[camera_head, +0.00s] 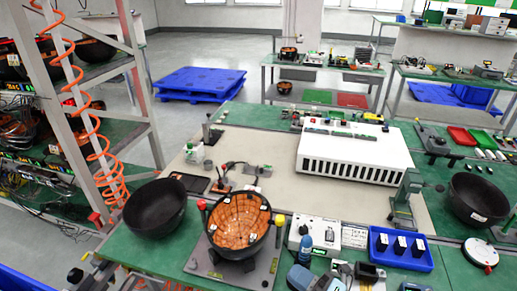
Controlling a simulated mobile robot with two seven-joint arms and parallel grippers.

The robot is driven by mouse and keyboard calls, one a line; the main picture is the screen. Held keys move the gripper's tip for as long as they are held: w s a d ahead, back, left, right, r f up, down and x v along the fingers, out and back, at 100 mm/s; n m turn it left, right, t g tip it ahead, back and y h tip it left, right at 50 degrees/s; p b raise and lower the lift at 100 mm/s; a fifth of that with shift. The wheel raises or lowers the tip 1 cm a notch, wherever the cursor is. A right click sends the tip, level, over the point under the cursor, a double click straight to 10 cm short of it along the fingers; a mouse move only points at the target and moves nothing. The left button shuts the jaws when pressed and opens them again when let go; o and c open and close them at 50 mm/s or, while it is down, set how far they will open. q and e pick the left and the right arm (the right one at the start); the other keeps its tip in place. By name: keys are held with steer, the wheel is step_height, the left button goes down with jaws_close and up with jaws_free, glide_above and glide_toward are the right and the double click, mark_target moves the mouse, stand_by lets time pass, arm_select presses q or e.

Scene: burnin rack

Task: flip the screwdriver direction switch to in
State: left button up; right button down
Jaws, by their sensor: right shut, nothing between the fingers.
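A small blue and black upright tool (305,247), which looks like the screwdriver, stands in front of a white control box (328,236). Its direction switch is too small to make out. My right gripper (368,271) is low in the picture, near the bottom edge, just in front of the blue bin. It is shut and empty, and apart from the tool.
A copper-lined bowl (238,222) sits on a grey plate beside a black bowl (155,207). A blue bin (401,250) holds several dark blocks. A white slotted chassis (355,150) stands behind. Another black bowl (477,198) is at right. The beige mat (300,196) has free room.

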steer(key=s+d+f+m+h, duration=0.5)
steer(key=f+m, duration=0.3)
steer(key=m, duration=0.4)
steer(key=s+d+f+m+g+h+p, duration=0.1)
steer(key=s+d+f+m+h, duration=0.5)
steer(key=m, duration=0.7)
step_height(320, 180, down, 2)
steer(key=shift+s+f+m+g+h, duration=0.15)
steer(key=shift+s+m+g+h, duration=0.25)
steer(key=shift+h, duration=0.8)
